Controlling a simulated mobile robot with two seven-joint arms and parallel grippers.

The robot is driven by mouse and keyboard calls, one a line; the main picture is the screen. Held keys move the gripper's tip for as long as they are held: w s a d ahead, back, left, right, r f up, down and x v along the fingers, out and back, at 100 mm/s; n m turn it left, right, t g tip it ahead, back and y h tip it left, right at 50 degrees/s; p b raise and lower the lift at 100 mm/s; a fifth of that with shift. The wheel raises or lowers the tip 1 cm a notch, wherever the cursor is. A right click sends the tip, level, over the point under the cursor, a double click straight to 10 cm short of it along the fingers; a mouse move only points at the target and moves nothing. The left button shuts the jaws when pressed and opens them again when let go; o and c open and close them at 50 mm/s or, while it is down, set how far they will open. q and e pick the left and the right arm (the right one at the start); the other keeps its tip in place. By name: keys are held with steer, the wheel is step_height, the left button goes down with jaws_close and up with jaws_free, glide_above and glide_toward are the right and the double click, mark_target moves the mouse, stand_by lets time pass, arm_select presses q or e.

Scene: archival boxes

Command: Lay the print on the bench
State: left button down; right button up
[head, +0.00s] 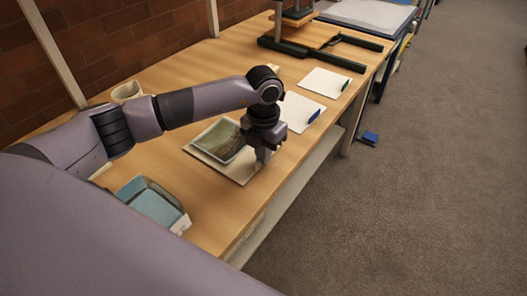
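The print (217,139), a dark landscape picture with a pale edge, lies on or just above a cream board or sheet (240,175) on the wooden bench (207,205). I cannot tell whether it touches the sheet. My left gripper (263,158) points down at the right edge of the print and sheet. Its fingers look close together, but I cannot tell whether they are open or shut, or whether they hold the edge. My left arm hides part of the bench behind the print. My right gripper is out of view.
A teal box (152,203) stands at the near left of the bench. White cards (325,82) with a green and a blue item lie beyond the print. A press with dark green bars (310,50) stands farther back. A blue object (370,138) is on the carpet.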

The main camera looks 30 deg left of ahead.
arm_select(q)
steer(key=shift+f, duration=0.15)
steer(key=c, duration=1.3)
jaws_free()
steer(key=shift+c, duration=0.2)
step_height(320, 180, up, 12)
steer(key=shift+r+b, duration=0.25)
steer(key=shift+b, duration=0.05)
steer(key=shift+d, duration=0.1)
